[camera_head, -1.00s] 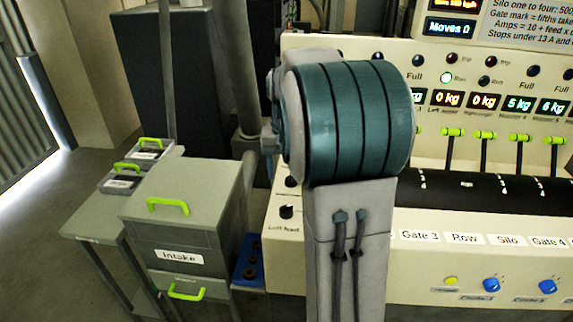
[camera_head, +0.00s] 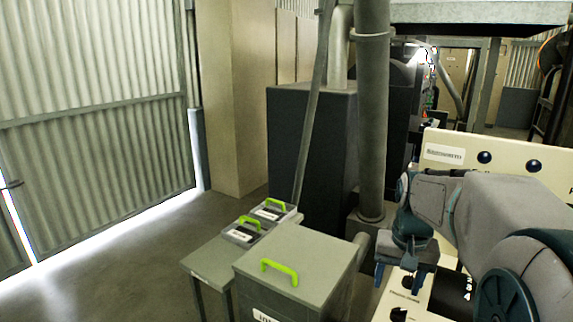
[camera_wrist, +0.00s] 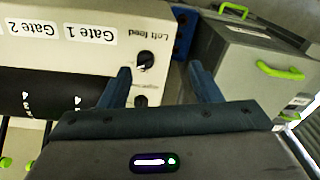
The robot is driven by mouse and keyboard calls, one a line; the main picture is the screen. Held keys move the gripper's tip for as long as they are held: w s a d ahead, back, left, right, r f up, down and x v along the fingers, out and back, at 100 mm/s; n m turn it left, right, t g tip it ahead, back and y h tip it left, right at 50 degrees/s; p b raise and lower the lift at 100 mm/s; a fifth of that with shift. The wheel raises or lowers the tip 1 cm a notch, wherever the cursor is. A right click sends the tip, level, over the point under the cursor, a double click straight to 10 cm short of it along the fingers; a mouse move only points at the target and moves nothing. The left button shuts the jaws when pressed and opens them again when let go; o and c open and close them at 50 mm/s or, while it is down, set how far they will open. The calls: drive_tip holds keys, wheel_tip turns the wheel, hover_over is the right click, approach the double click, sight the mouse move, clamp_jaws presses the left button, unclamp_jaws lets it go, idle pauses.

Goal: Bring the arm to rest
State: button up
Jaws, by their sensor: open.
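My gripper (camera_head: 403,277) hangs at the end of my arm at the lower right of the head view, fingers pointing down over the left end of the cream control panel. In the wrist view my gripper (camera_wrist: 159,70) has its two blue fingers apart with nothing between them. Beyond the fingers in the wrist view, a black "Left feed" knob (camera_wrist: 146,61) shows upside down on the panel (camera_wrist: 88,52). I cannot tell whether the fingers touch anything.
The grey intake bin (camera_head: 300,262) with a green handle stands left of my gripper. Two small green-handled boxes (camera_head: 243,232) sit on a side table (camera_head: 212,262). A dark cabinet (camera_head: 310,140) and a vertical pipe (camera_head: 372,120) stand behind. Floor at left is clear.

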drive_tip(key=s+a+f+n+t, duration=0.1)
drive_tip(key=s+a+f+n, duration=0.1)
drive_tip(key=s+a, duration=0.2)
drive_tip(key=s+a+f+n+t, duration=0.1)
drive_tip(key=s+a, duration=0.4)
drive_tip(key=s, duration=0.5)
drive_tip(key=shift+f+n, duration=0.4)
drive_tip(key=shift+f, duration=0.15)
